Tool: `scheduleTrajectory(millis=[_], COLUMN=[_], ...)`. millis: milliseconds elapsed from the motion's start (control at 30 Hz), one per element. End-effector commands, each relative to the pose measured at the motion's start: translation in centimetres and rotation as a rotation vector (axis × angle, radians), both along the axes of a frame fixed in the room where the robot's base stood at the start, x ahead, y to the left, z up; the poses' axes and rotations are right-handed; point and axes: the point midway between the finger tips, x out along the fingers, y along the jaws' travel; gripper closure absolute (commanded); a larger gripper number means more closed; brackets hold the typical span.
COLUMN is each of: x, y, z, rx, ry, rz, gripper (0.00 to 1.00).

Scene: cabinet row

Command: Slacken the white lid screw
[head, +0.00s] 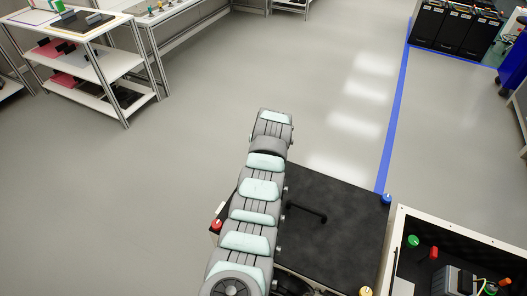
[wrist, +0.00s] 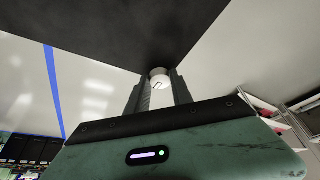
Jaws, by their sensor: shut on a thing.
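The white lid screw (wrist: 159,74) shows in the wrist view between the two fingers of my gripper (wrist: 157,88). The fingers are shut on it, one on each side. A small dark mark shows on the screw's face. The dark lid (wrist: 110,30) lies right beyond it, with a corner at the screw. In the head view the black lid (head: 340,205) is partly covered by my arm, which hides the white screw and my gripper there.
An open box (head: 398,225) with components stands at right. A shelf cart (head: 110,65) stands far left. Floor between is clear.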

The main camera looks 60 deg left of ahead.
Motion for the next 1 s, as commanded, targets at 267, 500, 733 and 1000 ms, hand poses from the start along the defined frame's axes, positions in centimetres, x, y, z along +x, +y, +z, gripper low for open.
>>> scheduleTrajectory(millis=[267, 500, 733, 1000], x=[0.07, 0.05, 0.05, 0.03], y=[0.02, 0.01, 0.01, 0.01], z=[0.05, 0.02, 0.01, -0.01], rx=[0.001, 0.001, 0.0, 0.0], ry=[-0.001, -0.001, 0.0, 0.0], rz=[0.026, 0.026, 0.025, 0.025], gripper=[1.0, 1.0, 0.57, 0.5])
